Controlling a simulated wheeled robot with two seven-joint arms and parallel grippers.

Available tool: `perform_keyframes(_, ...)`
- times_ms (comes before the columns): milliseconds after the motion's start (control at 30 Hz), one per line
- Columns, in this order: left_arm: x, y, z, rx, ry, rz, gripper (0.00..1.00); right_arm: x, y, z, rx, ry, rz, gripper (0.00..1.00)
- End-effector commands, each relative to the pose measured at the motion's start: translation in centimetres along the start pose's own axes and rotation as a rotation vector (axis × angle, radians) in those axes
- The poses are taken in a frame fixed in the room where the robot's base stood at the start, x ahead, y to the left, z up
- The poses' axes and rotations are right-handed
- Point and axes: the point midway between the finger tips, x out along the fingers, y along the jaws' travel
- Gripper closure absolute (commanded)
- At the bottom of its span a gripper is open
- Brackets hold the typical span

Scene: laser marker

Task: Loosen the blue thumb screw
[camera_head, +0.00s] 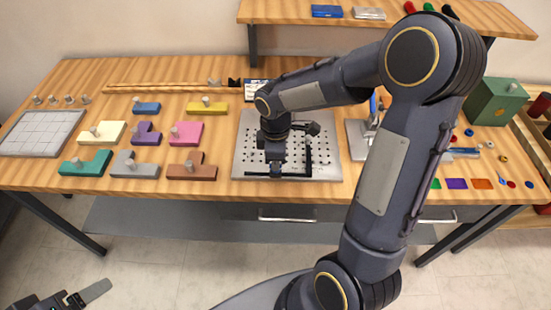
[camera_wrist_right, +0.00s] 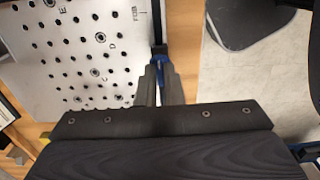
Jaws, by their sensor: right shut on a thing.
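The perforated metal plate (camera_head: 243,150) lies at the middle of the table, with a black L-shaped fence (camera_head: 308,156) on it. My right gripper (camera_head: 276,172) points down at the plate's front edge. In the right wrist view, my right gripper (camera_wrist_right: 159,76) has its fingers close together on the blue thumb screw (camera_wrist_right: 157,54), at the edge of the plate (camera_wrist_right: 75,50). Most of the screw is hidden by the fingers, so its turn cannot be told. My left gripper (camera_head: 75,299) is low at the left, away from the table; its opening is unclear.
Several coloured blocks with knobs, such as a yellow one (camera_head: 207,107), lie left of the plate. A grey gridded tray (camera_head: 42,132) is at far left. A green box (camera_head: 497,102) stands at the right. A shelf (camera_head: 285,11) crosses the back.

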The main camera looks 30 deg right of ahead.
Motion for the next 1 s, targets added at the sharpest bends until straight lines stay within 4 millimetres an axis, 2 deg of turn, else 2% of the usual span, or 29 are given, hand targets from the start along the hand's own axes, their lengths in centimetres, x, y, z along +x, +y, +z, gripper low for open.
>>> perform_keyframes(300,0.0,0.0,0.0,0.0,0.0,0.0,0.24,-0.1,0.1,-0.1,-0.004,0.001,0.004,1.0)
perform_keyframes(333,0.0,0.0,0.0,0.0,0.0,0.0,0.24,-0.1,0.1,-0.1,-0.004,0.002,0.004,0.9)
perform_keyframes(500,0.0,0.0,0.0,0.0,0.0,0.0,0.24,-0.1,0.1,0.0,-0.003,0.001,0.003,0.71)
perform_keyframes(800,0.0,0.0,0.0,0.0,0.0,0.0,0.24,-0.3,0.1,0.0,-0.001,0.001,0.002,0.71)
perform_keyframes(1000,0.1,0.0,0.0,0.0,0.0,0.0,0.24,-3.1,0.1,-0.1,0.0,0.004,0.008,0.71)
